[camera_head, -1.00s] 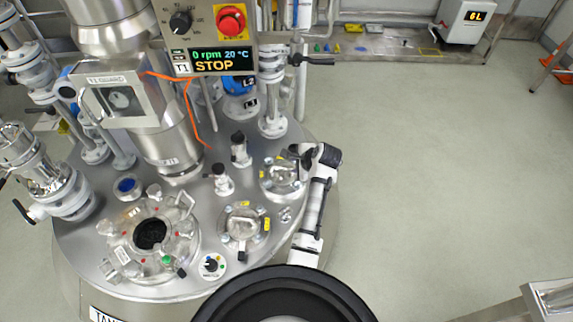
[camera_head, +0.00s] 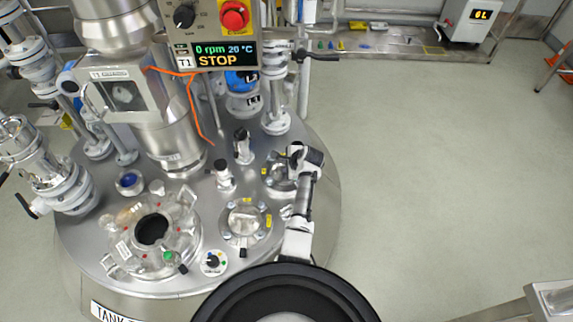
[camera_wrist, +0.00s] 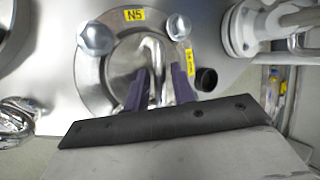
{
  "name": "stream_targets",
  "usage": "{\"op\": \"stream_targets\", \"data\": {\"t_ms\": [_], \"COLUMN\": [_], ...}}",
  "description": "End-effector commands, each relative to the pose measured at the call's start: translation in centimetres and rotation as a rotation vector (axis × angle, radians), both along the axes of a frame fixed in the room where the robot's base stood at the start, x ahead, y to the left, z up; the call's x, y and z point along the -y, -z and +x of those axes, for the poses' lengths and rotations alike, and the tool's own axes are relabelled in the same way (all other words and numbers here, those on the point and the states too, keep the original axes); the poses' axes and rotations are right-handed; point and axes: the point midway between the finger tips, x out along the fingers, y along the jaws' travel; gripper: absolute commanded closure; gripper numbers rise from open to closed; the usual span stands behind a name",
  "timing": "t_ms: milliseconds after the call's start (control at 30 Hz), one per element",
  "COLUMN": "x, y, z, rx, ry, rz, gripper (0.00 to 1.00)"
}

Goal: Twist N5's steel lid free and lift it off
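N5's round steel lid (camera_wrist: 120,62) lies flat in its flange, beside the yellow N5 label (camera_wrist: 134,15) in the wrist view. A bent steel handle (camera_wrist: 153,48) stands up from it. My gripper (camera_wrist: 160,74) has its two purple fingers on either side of the handle, with narrow gaps showing, so it looks open around it. In the head view the lid (camera_head: 277,178) is partly covered by my gripper (camera_head: 294,164) and wrist. The lower part of the lid is hidden by the fingers.
Bolts (camera_wrist: 96,38) ring the lid. A black-topped fitting (camera_wrist: 206,79) stands close to the right finger. In the head view, another handled lid (camera_head: 244,222), an open manway (camera_head: 152,229) and upright valves (camera_head: 243,147) crowd the tank top. Open floor lies to the right.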

Motion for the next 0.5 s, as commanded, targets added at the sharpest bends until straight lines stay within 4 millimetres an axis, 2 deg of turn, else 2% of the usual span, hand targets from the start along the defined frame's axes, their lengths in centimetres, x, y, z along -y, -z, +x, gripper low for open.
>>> {"op": "stream_targets", "data": {"t_ms": [67, 267, 500], "x": [0.0, 0.01, -0.01], "y": [-0.02, -0.03, -0.1], "z": [0.0, -0.01, -0.02], "rx": [0.0, 0.0, 0.0], "ry": [0.0, 0.0, 0.005], "rz": [0.0, 0.0, 0.0], "gripper": [0.75, 1.0, 1.0]}}
